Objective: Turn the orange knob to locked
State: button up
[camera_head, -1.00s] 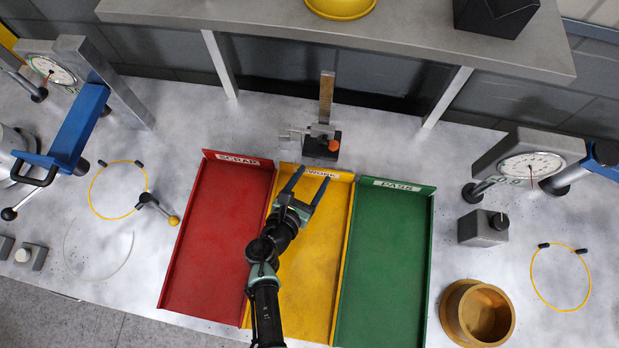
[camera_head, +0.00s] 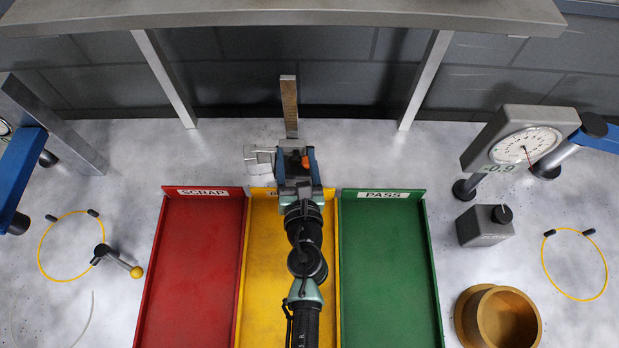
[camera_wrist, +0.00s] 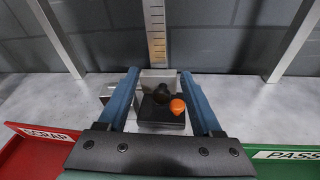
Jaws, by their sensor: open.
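The orange knob (camera_head: 306,162) sits on a small dark block at the foot of an upright scale bar behind the trays. In the wrist view the orange knob (camera_wrist: 177,106) lies between my fingers, nearer the right one, beside a black knob (camera_wrist: 160,92). My gripper (camera_head: 294,160) is open, with its two blue fingers on either side of the dark block. In the wrist view my gripper (camera_wrist: 164,82) holds nothing. I cannot tell whether a finger touches the block. The knob's lock marking is not readable.
Red scrap tray (camera_head: 197,270), yellow tray (camera_head: 262,300) and green pass tray (camera_head: 385,270) lie in front, empty. A shelf (camera_head: 290,12) with metal legs stands behind. A dial gauge (camera_head: 527,147), dark knob box (camera_head: 484,226) and brass cup (camera_head: 500,318) are to the right.

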jog(key=s+d+f+n+y+b, duration=0.1)
jog(key=s+d+n+y+b, duration=0.1)
jog(key=d+n+y+b, duration=0.25)
jog(key=n+g+b, duration=0.2)
jog(key=g+b, duration=0.1)
jog(key=b, duration=0.3)
send_near(307, 163)
jog(key=shift+m+g, duration=0.25)
jog(key=shift+g, duration=0.15)
jog(key=x, duration=0.8)
jog(key=shift+w+d+r, duration=0.15)
jog(key=shift+w, duration=0.1)
grip_shut()
